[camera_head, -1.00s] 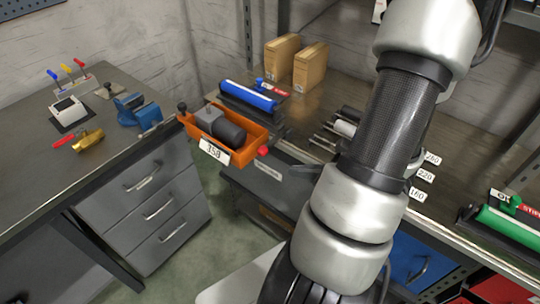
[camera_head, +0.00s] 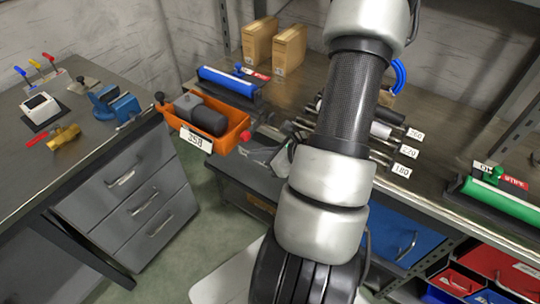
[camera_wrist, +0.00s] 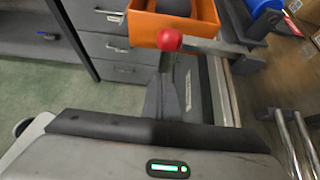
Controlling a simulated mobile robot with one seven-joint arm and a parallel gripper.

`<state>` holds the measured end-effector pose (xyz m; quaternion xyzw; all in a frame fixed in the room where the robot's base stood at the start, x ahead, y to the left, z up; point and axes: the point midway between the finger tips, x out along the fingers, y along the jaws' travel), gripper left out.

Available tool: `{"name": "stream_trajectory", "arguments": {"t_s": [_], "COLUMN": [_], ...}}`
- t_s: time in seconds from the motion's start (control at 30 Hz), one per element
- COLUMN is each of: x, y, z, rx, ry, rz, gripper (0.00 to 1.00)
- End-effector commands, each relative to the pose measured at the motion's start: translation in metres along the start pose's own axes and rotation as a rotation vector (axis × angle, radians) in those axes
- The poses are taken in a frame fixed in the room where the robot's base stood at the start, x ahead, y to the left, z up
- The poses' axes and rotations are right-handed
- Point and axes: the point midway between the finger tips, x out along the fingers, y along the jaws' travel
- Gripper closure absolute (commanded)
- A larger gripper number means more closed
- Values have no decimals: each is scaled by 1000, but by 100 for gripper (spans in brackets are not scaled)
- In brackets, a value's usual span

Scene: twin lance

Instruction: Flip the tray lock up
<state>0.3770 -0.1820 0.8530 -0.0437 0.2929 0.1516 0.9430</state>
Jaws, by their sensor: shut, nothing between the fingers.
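The orange tray (camera_head: 240,124) holds a dark motor-like part and carries a white number label on its front. A red ball knob (camera_head: 246,134), seemingly the tray lock's end, is at its right front side. In the wrist view the red knob (camera_wrist: 169,40) stands before the orange tray wall (camera_wrist: 143,28), with a thin grey bar running right from behind it. My gripper (camera_wrist: 167,78) is shut and empty, its fingertips just below the knob in that view; I cannot tell whether they touch. In the head view my gripper (camera_head: 262,147) is right of the knob, partly hidden.
A blue cylinder (camera_head: 228,80) lies behind the tray, with two cardboard boxes (camera_head: 288,50) farther back. Metal rods with number labels (camera_head: 407,152) lie right of my arm. A workbench with grey drawers (camera_head: 135,190) stands left. A green cylinder (camera_head: 500,198) is at far right.

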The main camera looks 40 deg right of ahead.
Motion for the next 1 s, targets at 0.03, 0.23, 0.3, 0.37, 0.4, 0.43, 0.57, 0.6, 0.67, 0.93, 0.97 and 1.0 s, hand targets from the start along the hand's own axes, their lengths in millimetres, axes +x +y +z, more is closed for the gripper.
{"name": "stream_trajectory", "arguments": {"t_s": [0.03, 0.23, 0.3, 0.37, 0.4, 0.43, 0.57, 0.6, 0.67, 0.93, 0.97, 1.0], "x": [-9, -15, -15, -15, -15, -15, -15, -15, -16, -21, -22, -24], "y": [-3, -2, -2, -2, -2, -2, -2, -2, -2, -2, -2, -2], "z": [16, 32, 34, 34, 35, 34, 34, 34, 35, 42, 44, 46], "rx": [-7, -5, -4, -3, -2, -2, -2, -3, -2, 75, 95, 127], "ry": [-3, -2, -1, -1, -1, -1, -1, -1, -1, -2, -2, -1], "rz": [-8, -7, -6, -5, -5, -5, -5, -5, -5, 49, 62, 84], "gripper": [100, 100, 100, 100, 100, 100, 100, 100, 100, 100, 100, 100]}}
